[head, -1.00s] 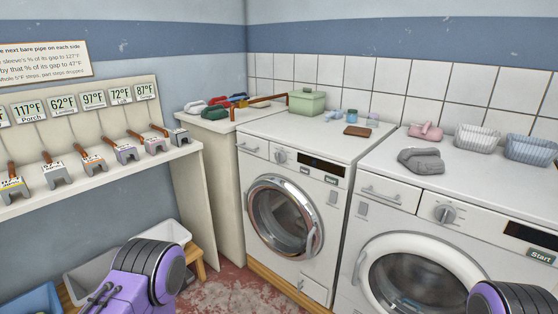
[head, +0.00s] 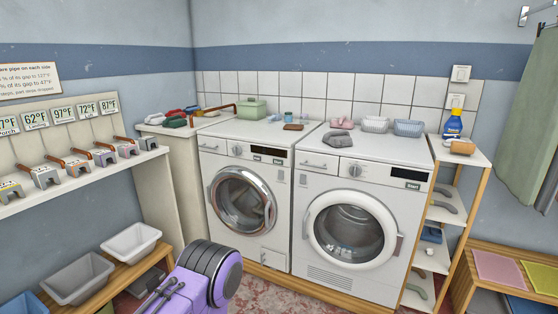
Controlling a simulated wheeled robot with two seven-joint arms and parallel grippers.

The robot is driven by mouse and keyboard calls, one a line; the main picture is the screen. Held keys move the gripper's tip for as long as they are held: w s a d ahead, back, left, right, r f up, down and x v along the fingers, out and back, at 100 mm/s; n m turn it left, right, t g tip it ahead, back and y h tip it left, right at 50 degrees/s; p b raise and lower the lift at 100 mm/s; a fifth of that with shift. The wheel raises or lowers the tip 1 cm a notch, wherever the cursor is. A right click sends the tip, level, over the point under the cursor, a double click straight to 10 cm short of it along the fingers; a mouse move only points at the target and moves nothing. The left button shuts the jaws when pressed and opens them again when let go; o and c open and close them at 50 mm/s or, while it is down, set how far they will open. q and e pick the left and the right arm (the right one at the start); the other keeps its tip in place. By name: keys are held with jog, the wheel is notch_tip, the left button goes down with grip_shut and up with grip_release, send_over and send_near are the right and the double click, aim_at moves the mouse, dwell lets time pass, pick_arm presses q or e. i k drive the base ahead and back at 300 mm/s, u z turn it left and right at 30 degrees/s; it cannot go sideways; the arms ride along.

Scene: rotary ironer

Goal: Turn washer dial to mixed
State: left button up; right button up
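Two white front-loading machines stand side by side. The left machine (head: 240,235) has a chrome-ringed door and a small dial (head: 237,149) left of its dark display. The right machine (head: 318,273) has a white-ringed door, a round dial (head: 355,170) and a dark display (head: 410,174) above a "Start" label. Which one is the washer is not marked legibly. Dial markings and pointer settings are too small to read. A purple part of my arm shows at the bottom, in front of the left machine and apart from it. Neither gripper's fingers show.
A narrow rack (head: 440,240) stands right of the machines. Folded cloth (head: 343,141) and baskets (head: 408,128) lie on the right machine. Red floor lies in front.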

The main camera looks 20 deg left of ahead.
aim_at(237, 150)
jog(key=u, duration=1)
jog(key=i, duration=1.85)
jog(key=z, duration=0.9)
